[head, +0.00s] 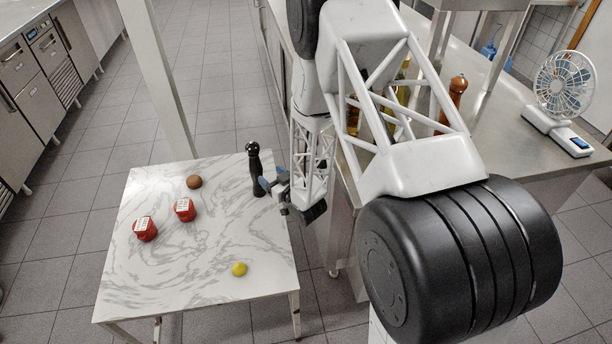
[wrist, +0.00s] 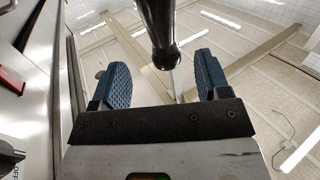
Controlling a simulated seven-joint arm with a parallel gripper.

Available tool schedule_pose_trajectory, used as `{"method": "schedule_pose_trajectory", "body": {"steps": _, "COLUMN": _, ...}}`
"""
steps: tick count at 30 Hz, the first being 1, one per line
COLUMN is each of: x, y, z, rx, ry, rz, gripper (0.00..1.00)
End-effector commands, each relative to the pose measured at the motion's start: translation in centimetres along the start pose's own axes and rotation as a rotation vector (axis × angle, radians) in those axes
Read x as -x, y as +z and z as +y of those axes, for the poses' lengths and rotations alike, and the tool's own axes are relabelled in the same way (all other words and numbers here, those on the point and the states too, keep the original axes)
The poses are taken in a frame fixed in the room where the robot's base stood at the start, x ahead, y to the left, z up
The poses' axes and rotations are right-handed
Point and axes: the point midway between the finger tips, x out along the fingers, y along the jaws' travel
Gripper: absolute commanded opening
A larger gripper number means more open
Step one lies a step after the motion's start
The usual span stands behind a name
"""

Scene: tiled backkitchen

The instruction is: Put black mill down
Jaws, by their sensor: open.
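The black mill (head: 254,168) stands upright on the marble-patterned table (head: 200,270), near its far right corner, and its base appears to rest on the top. My gripper (head: 269,181) is right beside the mill on its right side, at about mid-height. In the wrist view the mill (wrist: 158,22) comes in from the top edge, with its rounded end ahead of the gap between the two blue finger pads of my gripper (wrist: 161,62). The fingers are apart, and clear space shows on both sides of the mill.
Two red jars with white labels (head: 146,229) (head: 185,209) and a brown round item (head: 194,182) stand on the table's left half. A yellow ball-like item (head: 239,269) lies near the front. A steel counter (head: 500,115) with a wooden mill (head: 455,95) and fan (head: 563,88) is to the right.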

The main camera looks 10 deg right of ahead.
Motion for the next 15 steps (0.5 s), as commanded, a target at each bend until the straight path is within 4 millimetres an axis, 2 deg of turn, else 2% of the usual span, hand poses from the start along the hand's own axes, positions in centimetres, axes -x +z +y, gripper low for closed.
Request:
{"method": "schedule_pose_trajectory", "body": {"steps": 8, "x": -0.2, "y": -1.3, "z": 0.5, "rx": 0.010, "ry": 0.015, "rz": -0.027, "gripper": 0.70}}
{"method": "schedule_pose_trajectory", "body": {"steps": 11, "x": -0.3, "y": -2.6, "z": 1.0, "rx": 0.020, "ry": 0.031, "rz": -0.060, "gripper": 0.70}}
{"method": "schedule_pose_trajectory", "body": {"steps": 15, "x": -0.2, "y": -5.4, "z": 2.0, "rx": 0.036, "ry": 0.069, "rz": -0.128, "gripper": 0.70}}
